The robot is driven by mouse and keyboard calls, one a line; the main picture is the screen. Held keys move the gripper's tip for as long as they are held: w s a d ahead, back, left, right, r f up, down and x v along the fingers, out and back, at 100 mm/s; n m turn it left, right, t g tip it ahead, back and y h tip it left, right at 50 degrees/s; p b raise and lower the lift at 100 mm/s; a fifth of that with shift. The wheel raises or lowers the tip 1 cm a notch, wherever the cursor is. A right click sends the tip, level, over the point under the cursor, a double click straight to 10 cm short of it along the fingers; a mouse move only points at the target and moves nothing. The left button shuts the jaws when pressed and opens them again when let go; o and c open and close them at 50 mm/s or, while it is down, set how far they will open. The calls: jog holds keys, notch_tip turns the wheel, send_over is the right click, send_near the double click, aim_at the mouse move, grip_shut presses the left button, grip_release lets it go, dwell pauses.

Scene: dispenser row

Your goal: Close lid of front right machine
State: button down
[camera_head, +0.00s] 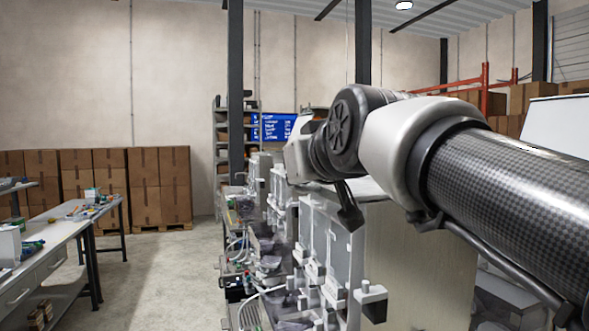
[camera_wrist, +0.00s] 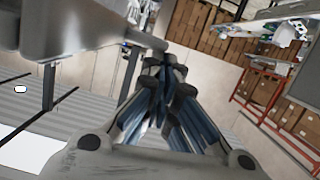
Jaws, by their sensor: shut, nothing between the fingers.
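The nearest machine on the right of the row (camera_head: 400,255) has a beige side wall and a clear and grey dispenser front. My arm crosses above it from the right and covers much of its top, so I cannot tell how its lid stands. In the wrist view my gripper (camera_wrist: 163,70) is shut and empty, its dark fingers together. A large grey smooth part (camera_wrist: 85,28) fills the upper left of that view, close to the fingertips; I cannot tell whether it is the lid or whether they touch.
More dispensers (camera_head: 257,172) stand behind in the row. A workbench (camera_head: 50,232) with small items is at the left. Stacked cartons (camera_head: 160,185) line the back wall. The floor (camera_head: 165,270) between bench and row is clear. A white panel (camera_head: 562,125) stands at the right.

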jog(key=shift+f, duration=0.3)
jog(key=shift+r, duration=0.15)
notch_tip(320, 180, up, 5)
jog(key=p, duration=0.5)
jog(key=a+f+b+v, duration=0.1)
jog(key=v, duration=0.8)
jog(key=s+d+f+m+g+h, duration=0.1)
jog(key=s+d+f+g, duration=0.2)
jog(key=s+f, duration=0.4)
jog(key=s+d+f+m+g+h+b, duration=0.1)
jog(key=s+d+f, duration=0.4)
jog(key=f, duration=1.7)
jog(key=s+d+f+m+g+h+b, duration=0.1)
jog(key=s+d+f+m+g+h, duration=0.1)
jog(key=s+f+g, duration=0.3)
jog(key=s+d+f, duration=0.1)
jog(key=s+f, duration=0.1)
jog(key=f, duration=0.2)
jog(key=s+f, duration=0.2)
jog(key=f, duration=0.3)
jog(key=shift+s+d+f+g, duration=0.15)
jog(key=shift+s+d+g, duration=0.2)
jog(key=shift+d+g, duration=0.05)
